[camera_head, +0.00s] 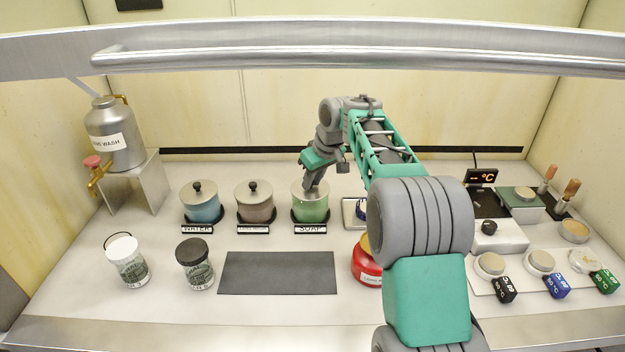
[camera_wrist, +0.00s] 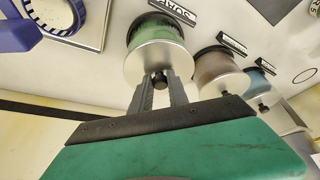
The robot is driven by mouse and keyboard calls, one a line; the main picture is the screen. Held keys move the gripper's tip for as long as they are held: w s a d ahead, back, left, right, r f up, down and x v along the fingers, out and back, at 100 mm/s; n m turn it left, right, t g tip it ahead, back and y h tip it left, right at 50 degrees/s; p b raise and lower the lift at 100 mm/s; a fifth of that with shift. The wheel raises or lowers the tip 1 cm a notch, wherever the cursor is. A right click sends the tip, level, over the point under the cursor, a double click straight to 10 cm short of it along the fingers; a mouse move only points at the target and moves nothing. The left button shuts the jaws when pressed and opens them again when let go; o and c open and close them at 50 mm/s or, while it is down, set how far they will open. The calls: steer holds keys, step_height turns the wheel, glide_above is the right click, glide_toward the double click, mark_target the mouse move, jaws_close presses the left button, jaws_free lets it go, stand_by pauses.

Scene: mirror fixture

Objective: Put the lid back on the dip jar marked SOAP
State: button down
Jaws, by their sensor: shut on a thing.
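The SOAP jar (camera_head: 311,210) is a glass jar with green contents. It stands on a dark base behind the SOAP label (camera_head: 310,229), and it also shows in the wrist view (camera_wrist: 148,26). Its round silver lid (camera_wrist: 160,62) is at the jar's mouth and looks roughly level and centred. I cannot tell whether the lid rests fully on the rim. My gripper (camera_head: 312,187) is above the jar, pointing down. In the wrist view my gripper (camera_wrist: 158,84) is shut on the lid's dark knob (camera_wrist: 158,79). The fingers partly hide the lid in the head view.
Lidded WATER jar (camera_head: 202,207) and a brown-filled lidded jar (camera_head: 256,207) stand to the left. A dark mat (camera_head: 278,272) lies in front. A red container (camera_head: 367,266) is partly behind my arm. A metal bar (camera_head: 350,59) crosses overhead.

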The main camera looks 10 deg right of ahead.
steer(key=c, duration=1.2)
jaws_free()
steer(key=shift+o, duration=0.5)
steer(key=o, duration=0.4)
steer(key=shift+r, duration=0.1)
step_height(320, 180, up, 7)
steer(key=p, duration=0.6)
steer(key=shift+p, duration=0.3)
